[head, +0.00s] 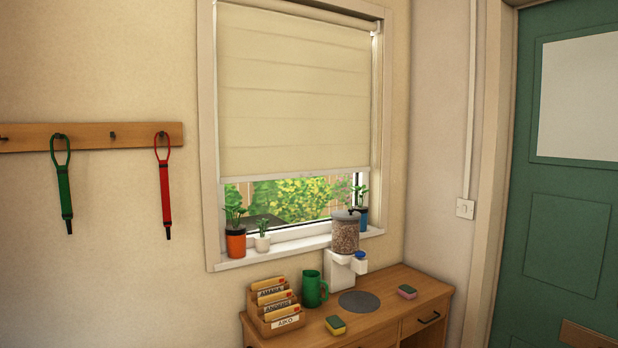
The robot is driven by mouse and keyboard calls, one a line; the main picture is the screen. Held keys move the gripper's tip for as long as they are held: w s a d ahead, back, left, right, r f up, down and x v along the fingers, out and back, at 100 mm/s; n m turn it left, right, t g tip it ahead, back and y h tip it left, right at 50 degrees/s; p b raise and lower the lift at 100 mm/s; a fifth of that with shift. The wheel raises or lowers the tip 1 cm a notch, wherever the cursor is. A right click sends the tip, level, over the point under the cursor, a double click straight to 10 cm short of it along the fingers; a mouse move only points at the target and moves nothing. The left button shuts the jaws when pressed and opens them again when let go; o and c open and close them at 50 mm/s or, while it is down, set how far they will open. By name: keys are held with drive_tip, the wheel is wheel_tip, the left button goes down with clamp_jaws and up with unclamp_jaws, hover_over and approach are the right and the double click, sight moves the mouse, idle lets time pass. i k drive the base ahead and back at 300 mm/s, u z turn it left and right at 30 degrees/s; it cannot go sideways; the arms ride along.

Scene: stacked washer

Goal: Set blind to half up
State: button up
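The cream blind (293,95) hangs in the window frame in the head view. It covers roughly the upper two thirds of the window, and its bottom edge lies a little above the potted plants. Below it the glass (300,198) shows green foliage and a fence. A roller or rail runs along the top of the blind. A thin vertical strip, perhaps a cord, shows at its right side, but I cannot tell clearly. My gripper is not in view.
The sill (270,250) holds several potted plants. Below stands a wooden cabinet (400,310) with a dispenser (345,232), green mug (314,290), letter rack (275,308) and two sponges. Leashes hang from a rack (90,137) at left. A green door (565,200) is at right.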

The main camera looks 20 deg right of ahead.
sight(237, 165)
drive_tip(key=u, duration=0.05)
drive_tip(key=i, duration=1.05)
drive_tip(key=u, duration=0.35)
